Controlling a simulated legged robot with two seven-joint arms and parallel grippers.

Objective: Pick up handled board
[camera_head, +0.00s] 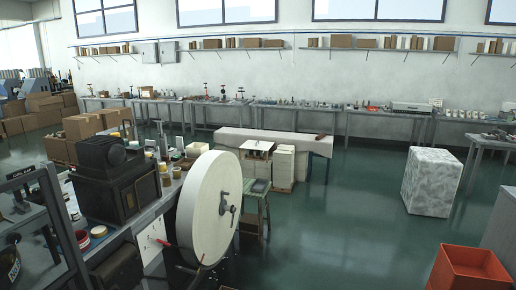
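Neither of my grippers shows in the head view. I cannot tell for sure which thing is the handled board. A thin white panel (151,238) with small dark marks stands at the front edge of the left workbench, beside a big white wheel. A red handle-like piece (164,243) shows at its right side. A white flat sheet (257,146) with small dark marks lies farther back, near a stack of white blocks or sheets.
A large white wheel (208,208) stands at the end of the cluttered left bench, by a black machine (112,190). A small green stool (253,205) is behind it. A mottled white block (431,181) and orange bin (468,270) stand right. The green floor (345,225) between is clear.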

